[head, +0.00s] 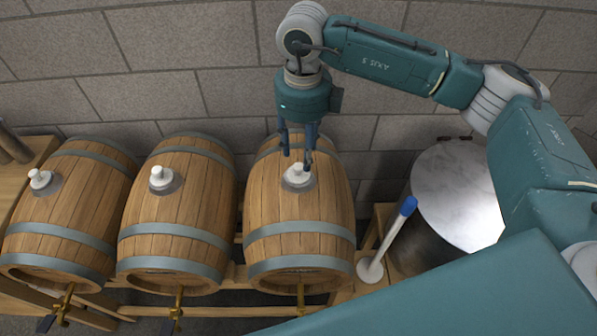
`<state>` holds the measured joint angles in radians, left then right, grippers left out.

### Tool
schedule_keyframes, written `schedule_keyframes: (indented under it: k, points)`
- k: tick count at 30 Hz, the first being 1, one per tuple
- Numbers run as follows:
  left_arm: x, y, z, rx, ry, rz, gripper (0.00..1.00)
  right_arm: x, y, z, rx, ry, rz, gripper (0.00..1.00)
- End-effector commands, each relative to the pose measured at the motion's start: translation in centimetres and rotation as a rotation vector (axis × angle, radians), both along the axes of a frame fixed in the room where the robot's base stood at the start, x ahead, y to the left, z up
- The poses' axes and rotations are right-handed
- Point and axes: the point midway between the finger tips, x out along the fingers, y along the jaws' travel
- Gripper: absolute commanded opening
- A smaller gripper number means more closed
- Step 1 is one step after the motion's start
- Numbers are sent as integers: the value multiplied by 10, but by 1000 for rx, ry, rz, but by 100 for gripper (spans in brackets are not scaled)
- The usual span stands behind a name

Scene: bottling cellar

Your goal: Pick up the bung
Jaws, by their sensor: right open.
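A white bung (297,177) sits in the top of the right-hand barrel (322,205). Two more white bungs sit in the tops of the left barrel (41,177) and the middle barrel (159,175). My right gripper (297,162) points down over the right-hand barrel, with its fingers apart and their tips at or just above its bung. I cannot tell whether the fingers touch the bung. My left gripper is not in view.
The barrels lie on a wooden rack with brass taps in front. A white stick with a blue end (408,206) stands to the right, beside a metal vessel with a shiny round lid (457,185). A stone wall (180,60) rises close behind.

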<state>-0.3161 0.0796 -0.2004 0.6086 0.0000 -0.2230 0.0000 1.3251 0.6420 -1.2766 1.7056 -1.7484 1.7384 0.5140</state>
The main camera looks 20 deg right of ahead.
Motion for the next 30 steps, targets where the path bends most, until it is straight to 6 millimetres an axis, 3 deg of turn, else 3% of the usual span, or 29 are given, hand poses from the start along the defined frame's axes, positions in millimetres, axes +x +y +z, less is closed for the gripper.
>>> schedule_keyframes:
  k: [6, 12, 19, 25, 30]
  points:
    - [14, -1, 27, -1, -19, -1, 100, 3, 6, -25, -1, 5, 0, 43]
    - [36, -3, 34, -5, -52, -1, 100, 4, 7, -48, 1, 0, 0, 43]
    - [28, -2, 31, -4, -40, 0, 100, 4, 6, -51, 0, -1, 0, 43]
    - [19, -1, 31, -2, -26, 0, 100, 4, 6, -50, 0, -1, 0, 3]
    - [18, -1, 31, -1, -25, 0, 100, 4, 6, -50, 1, -2, 0, 0]
